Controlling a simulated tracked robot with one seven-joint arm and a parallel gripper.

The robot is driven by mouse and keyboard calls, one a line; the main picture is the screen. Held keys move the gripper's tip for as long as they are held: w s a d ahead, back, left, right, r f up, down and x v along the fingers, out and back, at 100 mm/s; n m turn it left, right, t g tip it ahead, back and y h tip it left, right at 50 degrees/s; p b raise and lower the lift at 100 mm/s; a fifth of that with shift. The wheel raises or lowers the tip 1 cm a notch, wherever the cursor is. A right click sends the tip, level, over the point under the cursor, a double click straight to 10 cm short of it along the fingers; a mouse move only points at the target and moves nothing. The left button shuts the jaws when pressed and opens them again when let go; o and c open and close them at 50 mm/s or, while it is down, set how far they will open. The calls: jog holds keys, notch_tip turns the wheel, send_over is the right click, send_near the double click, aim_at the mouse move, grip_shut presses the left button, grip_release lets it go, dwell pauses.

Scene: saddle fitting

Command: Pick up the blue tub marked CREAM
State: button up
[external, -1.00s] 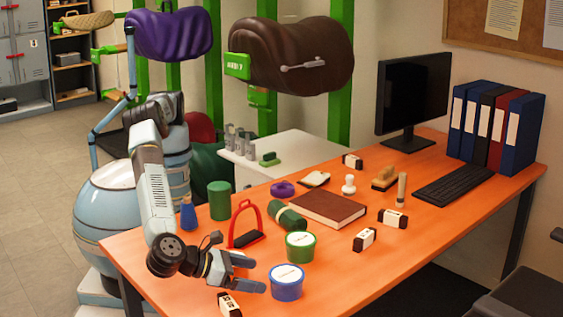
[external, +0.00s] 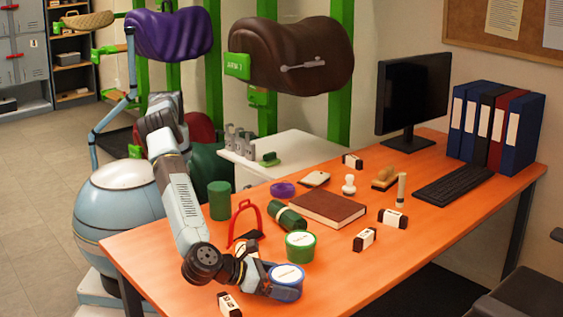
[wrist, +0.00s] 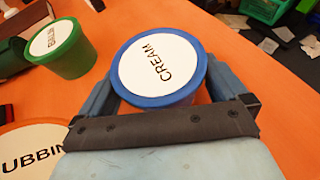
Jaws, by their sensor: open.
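The blue tub marked CREAM (wrist: 160,62) stands on the orange table, its white lid facing up with black letters. It also shows in the external view (external: 288,274), partly covered by my gripper. My gripper (wrist: 162,85) is open, with one finger on each side of the blue tub. The tub sits between the fingers, close in front of the palm. I cannot tell whether the fingers touch it.
A green tub (external: 300,246) stands just behind the blue one. A white lettered lid (wrist: 35,148) shows at the wrist view's lower left. A red-handled item (external: 246,222), a green roll (external: 287,216) and a black-and-white block (external: 229,305) lie close by. The front-right table is clear.

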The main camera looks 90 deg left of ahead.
jog(key=c, duration=0.9)
jog(key=shift+c, duration=0.3)
jog(key=shift+r, duration=0.1)
